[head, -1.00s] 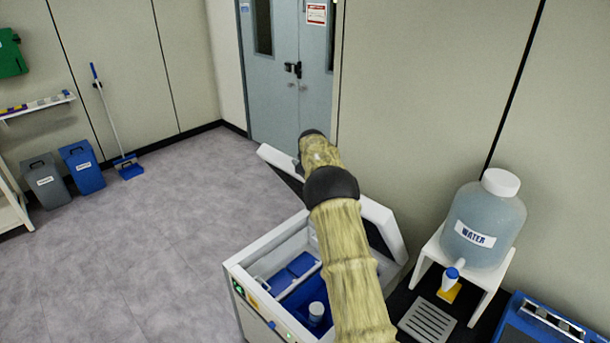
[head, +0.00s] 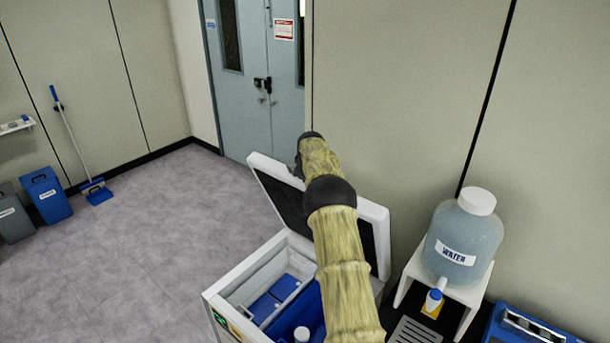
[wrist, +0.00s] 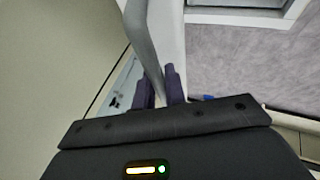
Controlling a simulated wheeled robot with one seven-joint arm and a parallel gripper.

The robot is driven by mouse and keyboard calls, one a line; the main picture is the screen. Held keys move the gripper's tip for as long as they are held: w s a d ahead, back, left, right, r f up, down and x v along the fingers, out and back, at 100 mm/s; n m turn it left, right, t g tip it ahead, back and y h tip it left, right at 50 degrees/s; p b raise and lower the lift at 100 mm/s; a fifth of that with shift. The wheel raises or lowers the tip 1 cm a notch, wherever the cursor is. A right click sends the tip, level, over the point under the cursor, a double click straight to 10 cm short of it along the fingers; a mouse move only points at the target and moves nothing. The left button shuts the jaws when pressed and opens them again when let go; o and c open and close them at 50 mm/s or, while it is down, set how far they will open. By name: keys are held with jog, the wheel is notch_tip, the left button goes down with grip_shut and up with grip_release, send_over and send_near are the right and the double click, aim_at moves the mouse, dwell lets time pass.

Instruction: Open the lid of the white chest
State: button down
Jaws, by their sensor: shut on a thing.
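The white chest (head: 222,293) stands at the lower middle of the head view. Its lid (head: 376,212) is raised and tilted back toward the wall, with its dark inner face showing. The inside of the chest is exposed, with blue packs (head: 272,299) and a white-capped item (head: 302,334) in it. My arm crosses in front of the lid and hides part of it. In the wrist view my gripper (wrist: 160,82) is shut on a pale edge or handle of the lid (wrist: 172,35); which one, I cannot tell.
A water jug (head: 462,245) stands on a white stand to the right, with a drip grate (head: 415,332) and a blue device (head: 530,325) near it. A wall is close behind the lid. Open floor (head: 140,255) lies to the left, with bins and a broom beyond.

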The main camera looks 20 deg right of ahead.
jog(key=c, duration=1.5)
grip_release()
jog(key=shift+w+a, duration=0.1)
jog(key=shift+a, duration=0.15)
jog(key=shift+o, duration=0.2)
jog(key=shift+d, duration=0.35)
jog(key=shift+s+a+r+b, duration=0.3)
jog(key=shift+s+r+b, duration=0.05)
jog(key=shift+r+b, duration=0.1)
jog(key=b+v, duration=0.6)
jog(key=v, duration=1)
jog(key=shift+d, duration=0.25)
jog(key=shift+s+r, duration=0.1)
